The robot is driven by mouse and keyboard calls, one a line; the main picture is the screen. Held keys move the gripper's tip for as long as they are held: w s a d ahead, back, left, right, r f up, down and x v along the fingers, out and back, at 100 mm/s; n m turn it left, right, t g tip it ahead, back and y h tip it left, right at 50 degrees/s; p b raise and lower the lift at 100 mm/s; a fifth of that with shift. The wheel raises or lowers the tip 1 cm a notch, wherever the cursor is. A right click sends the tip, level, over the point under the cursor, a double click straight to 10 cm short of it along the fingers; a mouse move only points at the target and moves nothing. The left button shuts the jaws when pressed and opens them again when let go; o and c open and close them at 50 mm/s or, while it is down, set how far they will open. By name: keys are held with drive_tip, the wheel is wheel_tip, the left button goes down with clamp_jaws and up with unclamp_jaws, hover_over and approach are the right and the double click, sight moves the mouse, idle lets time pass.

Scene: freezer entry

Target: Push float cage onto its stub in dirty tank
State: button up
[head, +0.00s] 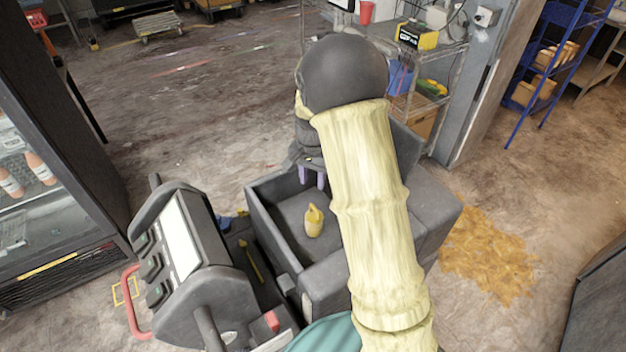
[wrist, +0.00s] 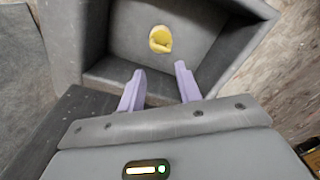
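The grey open tank (head: 270,230) is in the middle of the head view. A small yellow piece (head: 313,221), apparently the float cage, stands upright inside on the tank floor. It shows in the wrist view (wrist: 160,39) as a rounded yellow piece with a hollow in its near side. I cannot make out the stub. My gripper (head: 312,176) is over the far end of the tank, its lilac fingers pointing down. In the wrist view my gripper (wrist: 159,67) is open and empty, its fingers apart and short of the yellow piece.
A control console (head: 180,250) with a red handle stands left of the tank. A glass-fronted cabinet (head: 40,190) is at far left. A wire shelf (head: 430,90) stands behind to the right. A yellow-brown spill (head: 487,250) covers the floor at right.

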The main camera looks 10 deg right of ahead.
drive_tip(key=shift+w+d+n+p, duration=0.15)
drive_tip(key=shift+w+n+p, duration=0.05)
drive_tip(key=shift+n+p, duration=0.9)
clamp_jaws()
drive_tip(key=f+n+p, duration=0.1)
drive_tip(key=n+p, duration=0.1)
drive_tip(key=n, duration=0.1)
drive_tip(key=f+n+p, duration=0.1)
drive_tip(key=n+p, duration=0.2)
drive_tip(key=n, duration=0.1)
drive_tip(key=f+n+p, duration=0.2)
drive_tip(key=n+p, duration=0.1)
drive_tip(key=shift+w+d, duration=0.2)
drive_tip(key=shift+w, duration=0.1)
drive_tip(key=shift+f+n, duration=0.2)
drive_tip(key=shift+n, duration=0.1)
drive_tip(key=shift+f, duration=0.1)
drive_tip(key=b, duration=0.3)
hover_over(314, 219)
drive_tip(key=w, duration=0.2)
drive_tip(key=shift+s+d+f, duration=0.1)
drive_tip(key=shift+s+f, duration=0.05)
drive_tip(key=shift+f, duration=1.35)
drive_tip(key=shift+s+d+f, duration=0.1)
drive_tip(key=shift+f, duration=1.35)
